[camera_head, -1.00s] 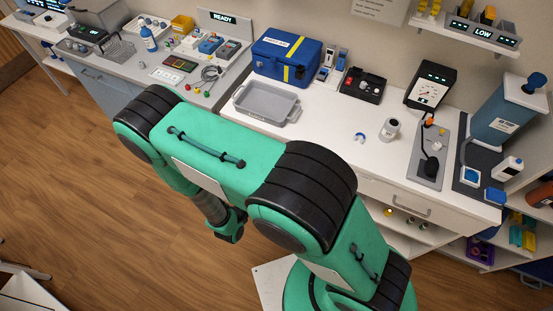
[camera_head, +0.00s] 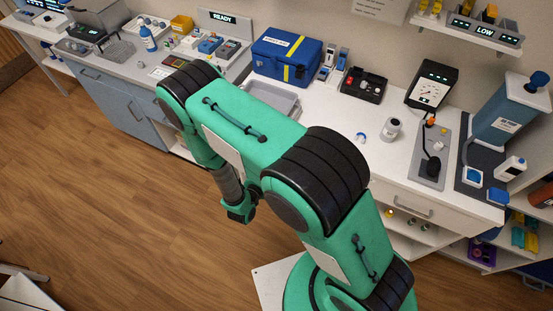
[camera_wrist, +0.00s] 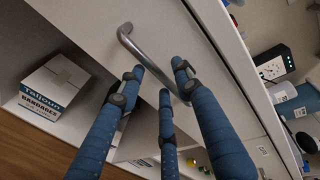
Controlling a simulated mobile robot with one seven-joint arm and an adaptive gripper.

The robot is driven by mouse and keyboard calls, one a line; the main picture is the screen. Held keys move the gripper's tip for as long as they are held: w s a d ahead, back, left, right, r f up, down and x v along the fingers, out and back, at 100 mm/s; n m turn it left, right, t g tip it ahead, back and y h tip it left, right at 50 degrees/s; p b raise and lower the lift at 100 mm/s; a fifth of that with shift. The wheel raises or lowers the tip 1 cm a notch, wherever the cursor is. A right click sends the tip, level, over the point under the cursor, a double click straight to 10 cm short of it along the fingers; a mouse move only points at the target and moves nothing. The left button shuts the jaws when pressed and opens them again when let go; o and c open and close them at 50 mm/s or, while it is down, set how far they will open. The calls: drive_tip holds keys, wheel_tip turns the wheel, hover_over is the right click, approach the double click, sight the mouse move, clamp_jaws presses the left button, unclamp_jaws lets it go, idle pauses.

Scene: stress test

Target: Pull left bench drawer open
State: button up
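In the wrist view, a white drawer front (camera_wrist: 85,22) fills the upper left and carries a grey metal bar handle (camera_wrist: 140,47). My gripper (camera_wrist: 160,76) has several blue fingers with dark joints. Its fingers are spread apart, with their tips at the handle and overlapping its lower end in the picture. I cannot tell whether they touch it, nor whether the drawer stands out from the bench. In the head view, my green arm hides the left part of the white bench front and my fingers.
A bandages box (camera_wrist: 52,88) sits on a shelf below. Wooden floor lies open at the left.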

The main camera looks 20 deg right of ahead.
clamp_jaws()
idle(0.4)
drive_tip(key=f+p+v, duration=0.2)
drive_tip(key=f+v, duration=0.1)
drive_tip(key=v, duration=1.1)
drive_tip(key=s+f+p+v, duration=0.1)
drive_tip(key=f+p+v, duration=0.1)
drive_tip(key=v, duration=1.3)
drive_tip(key=shift+a+f+p, duration=0.35)
drive_tip(key=shift+a+f, duration=0.15)
drive_tip(key=shift+f, duration=0.05)
drive_tip(key=shift+s, duration=0.1)
unclamp_jaws()
